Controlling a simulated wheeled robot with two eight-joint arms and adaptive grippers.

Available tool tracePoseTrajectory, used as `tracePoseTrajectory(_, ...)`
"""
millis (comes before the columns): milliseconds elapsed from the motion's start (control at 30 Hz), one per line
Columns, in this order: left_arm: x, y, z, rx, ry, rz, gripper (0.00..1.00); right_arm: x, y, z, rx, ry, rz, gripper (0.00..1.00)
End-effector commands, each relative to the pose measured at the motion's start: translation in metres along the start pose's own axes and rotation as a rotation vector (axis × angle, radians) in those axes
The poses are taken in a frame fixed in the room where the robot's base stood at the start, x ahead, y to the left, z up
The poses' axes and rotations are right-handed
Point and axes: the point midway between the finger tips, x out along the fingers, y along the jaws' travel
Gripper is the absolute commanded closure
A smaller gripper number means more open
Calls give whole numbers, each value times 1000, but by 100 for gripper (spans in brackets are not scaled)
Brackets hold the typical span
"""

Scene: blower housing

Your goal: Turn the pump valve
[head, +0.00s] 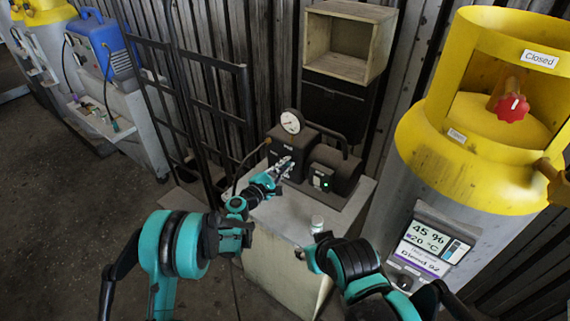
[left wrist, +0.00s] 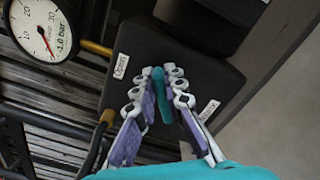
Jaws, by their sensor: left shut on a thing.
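The pump (head: 294,150) is a dark box with a motor body on a pale cabinet. It also shows in the left wrist view (left wrist: 185,55). My left gripper (head: 284,167) is at its front face. In the left wrist view my left gripper (left wrist: 164,78) is shut on a slim teal valve handle (left wrist: 159,87). The fingers hide part of the handle. An "Open" label (left wrist: 121,65) is to the left of the fingers and another label (left wrist: 208,110) is to the right.
A round gauge (head: 291,121) stands on the pump; its red needle shows in the left wrist view. A yellow-topped tank (head: 460,140) stands at right, and a dark hand truck (head: 185,90) at left.

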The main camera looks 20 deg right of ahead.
Motion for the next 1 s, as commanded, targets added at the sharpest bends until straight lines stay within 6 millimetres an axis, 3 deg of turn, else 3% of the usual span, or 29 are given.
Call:
tracePoseTrajectory(500,0,-8,-2,449,0,-1,100,0,0,0,0,0,0,60)
tracePoseTrajectory(1000,0,-11,-4,644,0,-1,100,0,0,0,0,0,0,60)
